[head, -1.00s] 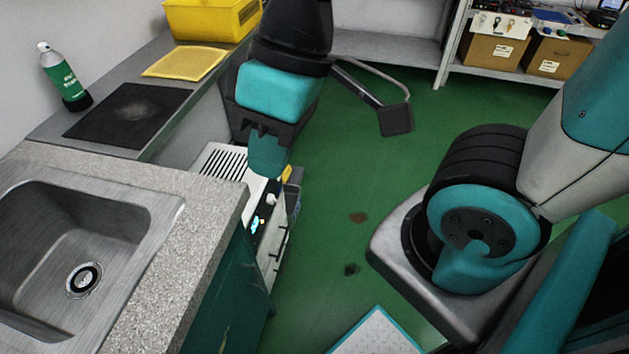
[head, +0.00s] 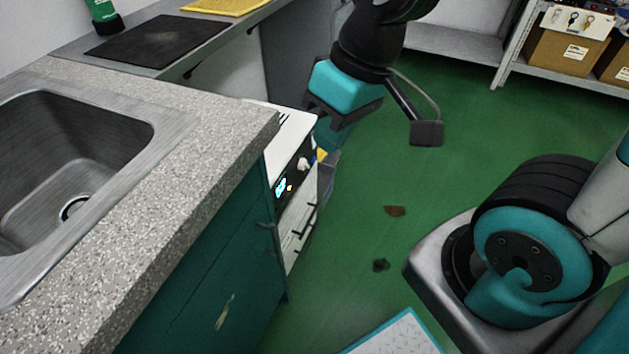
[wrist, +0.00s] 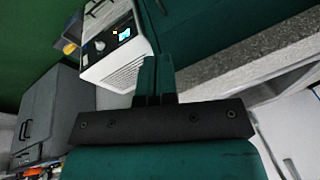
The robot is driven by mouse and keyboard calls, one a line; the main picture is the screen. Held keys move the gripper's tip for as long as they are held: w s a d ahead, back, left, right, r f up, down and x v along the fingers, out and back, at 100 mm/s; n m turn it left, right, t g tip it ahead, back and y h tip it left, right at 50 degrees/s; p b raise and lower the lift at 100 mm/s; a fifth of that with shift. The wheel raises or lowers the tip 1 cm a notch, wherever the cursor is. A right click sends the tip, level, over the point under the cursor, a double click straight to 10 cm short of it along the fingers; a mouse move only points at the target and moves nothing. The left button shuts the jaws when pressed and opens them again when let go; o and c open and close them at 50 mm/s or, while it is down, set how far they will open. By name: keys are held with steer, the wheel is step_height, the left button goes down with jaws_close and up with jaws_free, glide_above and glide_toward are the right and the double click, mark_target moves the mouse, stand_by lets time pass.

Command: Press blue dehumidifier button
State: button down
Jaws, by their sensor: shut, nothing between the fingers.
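The white dehumidifier (head: 290,222) stands on the floor past the end of the counter, partly hidden by it. Its dark front panel carries a glowing blue-and-white patch (head: 281,188) and a white knob; a separate blue button is too small to make out. In the wrist view the dehumidifier (wrist: 118,72) is tilted, top-left of centre, with the lit patch (wrist: 124,34) showing. My gripper (wrist: 155,62) is shut and empty, its teal fingers overlapping the dehumidifier's edge in that view. In the head view my gripper (head: 328,136) is beside and behind the dehumidifier's upper right, its fingertips partly hidden.
The speckled counter (head: 190,180) with a steel sink is at left, over teal cabinets. A grey bench with a black mat (head: 160,43) lies behind. A yellow item (head: 321,155) is beside the dehumidifier. Green floor (head: 370,200) is open to the right, with two dark spots.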

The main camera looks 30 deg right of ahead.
steer(key=w+d+f+m+h+b, duration=0.1)
steer(key=w+d+f+b, duration=0.1)
steer(key=f+b, duration=0.5)
steer(key=w+d+f+m+t+b, duration=0.1)
steer(key=w+d+f+b, duration=0.2)
steer(key=f, duration=0.6)
steer(key=w+d+f+m+h+b, duration=0.1)
steer(key=d+f+b, duration=0.1)
steer(key=f+b, duration=0.55)
steer(key=m+t+b, duration=0.5)
steer(key=m+t, duration=0.4)
steer(key=m, duration=0.8)
glide_toward(314, 160)
steer(key=s+d+f, duration=0.1)
steer(key=d+f, duration=0.5)
steer(key=d, duration=0.2)
steer(key=shift+s+r+h, duration=0.2)
steer(key=shift+r+h, duration=0.05)
steer(key=shift+h, duration=0.05)
steer(key=shift+a, duration=0.15)
steer(key=w+a+p, duration=0.3)
steer(key=w+a, duration=0.2)
steer(key=w, duration=0.2)
steer(key=shift+w+a, duration=0.1)
steer(key=shift+a, duration=0.15)
steer(key=shift+w+a, duration=0.2)
steer(key=shift+w, duration=0.05)
